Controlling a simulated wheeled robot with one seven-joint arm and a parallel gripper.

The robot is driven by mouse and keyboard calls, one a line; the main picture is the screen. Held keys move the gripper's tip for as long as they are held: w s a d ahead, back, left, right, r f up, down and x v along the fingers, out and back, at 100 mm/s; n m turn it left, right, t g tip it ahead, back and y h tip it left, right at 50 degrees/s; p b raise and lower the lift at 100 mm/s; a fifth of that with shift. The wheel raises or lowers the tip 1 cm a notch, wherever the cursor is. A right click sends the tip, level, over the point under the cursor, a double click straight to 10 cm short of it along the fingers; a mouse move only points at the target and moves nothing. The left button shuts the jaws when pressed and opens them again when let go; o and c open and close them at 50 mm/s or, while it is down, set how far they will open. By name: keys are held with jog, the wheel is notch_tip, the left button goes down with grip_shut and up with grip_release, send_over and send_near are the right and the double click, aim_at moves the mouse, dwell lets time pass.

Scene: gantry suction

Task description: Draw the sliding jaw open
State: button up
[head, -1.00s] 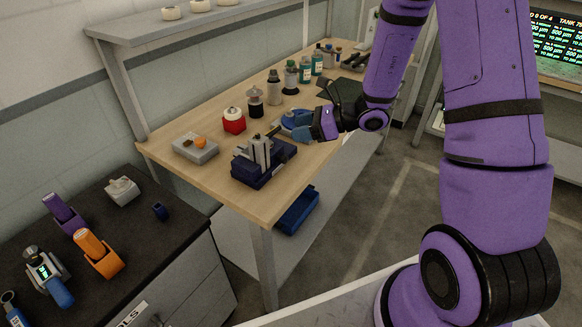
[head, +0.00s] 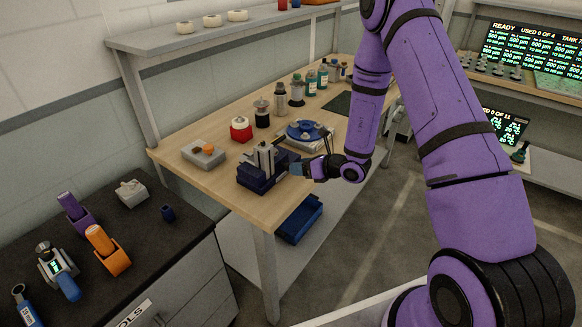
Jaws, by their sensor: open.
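A small vise with a dark blue base (head: 254,184) and grey upright jaws (head: 264,158) stands near the front edge of the wooden bench. I cannot tell how far its sliding jaw is from the fixed one. My gripper (head: 298,169) is at the vise's right side, low and level with it, close to its dark bar end. Its fingertips are small in view and partly merge with the vise, so I cannot tell whether they touch it. The gripper is open, with nothing seen in it.
Behind the gripper are a blue round disc (head: 305,131) on a pale base and a dark mat (head: 337,103). A grey box (head: 204,154), a red container (head: 240,130) and several bottles line the wooden bench (head: 190,180). A blue bin (head: 300,219) sits below.

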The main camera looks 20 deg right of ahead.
aim_at(276, 160)
jog(key=shift+x, duration=2)
